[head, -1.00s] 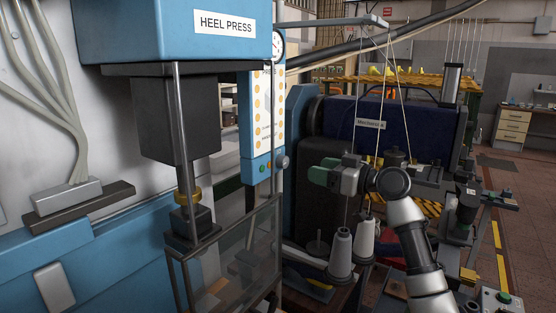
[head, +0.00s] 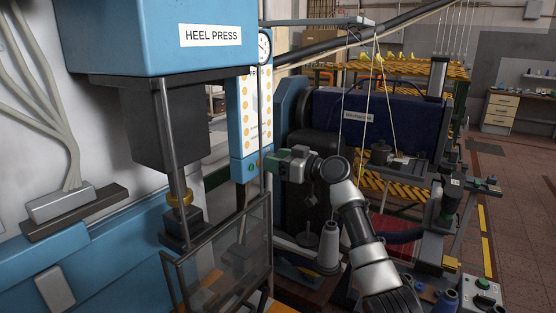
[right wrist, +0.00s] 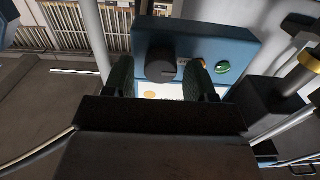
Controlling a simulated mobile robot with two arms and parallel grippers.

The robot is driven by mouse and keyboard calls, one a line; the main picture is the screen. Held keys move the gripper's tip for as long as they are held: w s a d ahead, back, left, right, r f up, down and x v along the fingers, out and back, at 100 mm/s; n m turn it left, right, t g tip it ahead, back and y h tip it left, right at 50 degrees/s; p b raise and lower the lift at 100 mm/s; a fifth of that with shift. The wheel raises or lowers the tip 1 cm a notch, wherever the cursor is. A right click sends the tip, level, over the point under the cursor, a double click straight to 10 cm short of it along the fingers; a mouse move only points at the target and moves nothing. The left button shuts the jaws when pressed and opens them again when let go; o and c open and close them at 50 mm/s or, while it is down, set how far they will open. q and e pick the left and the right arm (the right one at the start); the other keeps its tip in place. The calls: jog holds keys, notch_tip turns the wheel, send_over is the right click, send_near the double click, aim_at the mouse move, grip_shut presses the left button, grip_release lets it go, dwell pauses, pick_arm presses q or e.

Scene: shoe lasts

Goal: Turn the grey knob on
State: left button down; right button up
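The grey knob (right wrist: 160,67) sits on the end of the blue control panel of the heel press (right wrist: 205,42), in the right wrist view. My right gripper (right wrist: 159,72) is open, with one dark green finger on each side of the knob. Gaps show between the fingers and the knob; I cannot tell how deep the fingertips reach. In the head view my right gripper (head: 268,163) is at the lower right edge of the blue panel (head: 239,170) and hides the knob. My left gripper is not in view.
A green button (right wrist: 222,67) is beside the right finger. The heel press (head: 160,38) and its clear guard (head: 225,255) stand to the left. Thread cones (head: 329,247) and hanging threads are near my right arm. Open floor lies at the far right.

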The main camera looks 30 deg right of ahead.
jog(key=c, duration=0.8)
jog(key=shift+m, duration=0.4)
jog(key=shift+d+m+p, duration=0.15)
jog(key=shift+m+p, duration=1.6)
jog(key=shift+m, duration=6.75)
jog(key=shift+f, duration=0.1)
